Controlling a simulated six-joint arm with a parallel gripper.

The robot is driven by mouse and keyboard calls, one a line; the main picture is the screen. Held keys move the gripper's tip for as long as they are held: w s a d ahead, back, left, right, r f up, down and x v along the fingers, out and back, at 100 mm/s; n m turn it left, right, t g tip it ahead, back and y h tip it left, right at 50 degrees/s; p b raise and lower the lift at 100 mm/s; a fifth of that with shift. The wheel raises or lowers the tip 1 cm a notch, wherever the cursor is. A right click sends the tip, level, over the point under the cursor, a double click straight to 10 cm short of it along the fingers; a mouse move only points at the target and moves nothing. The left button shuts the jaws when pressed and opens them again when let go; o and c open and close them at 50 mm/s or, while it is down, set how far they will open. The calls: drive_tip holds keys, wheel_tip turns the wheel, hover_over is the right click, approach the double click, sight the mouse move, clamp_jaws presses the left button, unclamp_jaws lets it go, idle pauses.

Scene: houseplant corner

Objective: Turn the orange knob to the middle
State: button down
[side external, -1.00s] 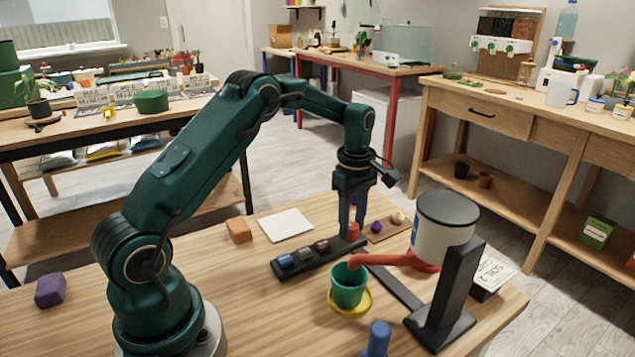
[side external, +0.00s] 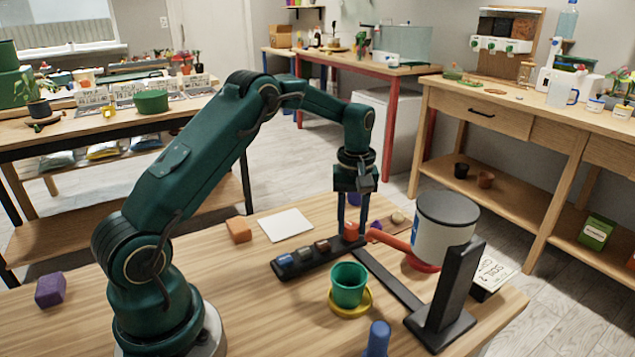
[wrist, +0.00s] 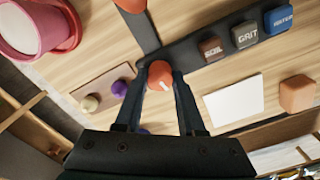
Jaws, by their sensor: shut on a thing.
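The orange knob (side external: 351,238) sits at the right end of a black panel (side external: 299,276). My gripper (side external: 351,226) points straight down over it and is shut on it, with one finger on each side. In the wrist view my gripper (wrist: 160,80) holds the round knob (wrist: 160,72), whose white mark points down and slightly right.
Brown, grey and blue buttons labelled SOIL (wrist: 211,48), GRIT (wrist: 245,34) and WATER (wrist: 279,18) line the panel. A tan board (wrist: 100,90) with small round items lies close beside the fingers. A white card (side external: 287,224) and orange block (side external: 239,229) lie behind left.

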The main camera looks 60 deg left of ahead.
sight(352, 226)
drive_tip(key=shift+r+m, duration=0.1)
drive_tip(key=shift+m, duration=1.1)
drive_tip(key=c, duration=0.5)
unclamp_jaws()
drive_tip(key=shift+r, duration=2.55)
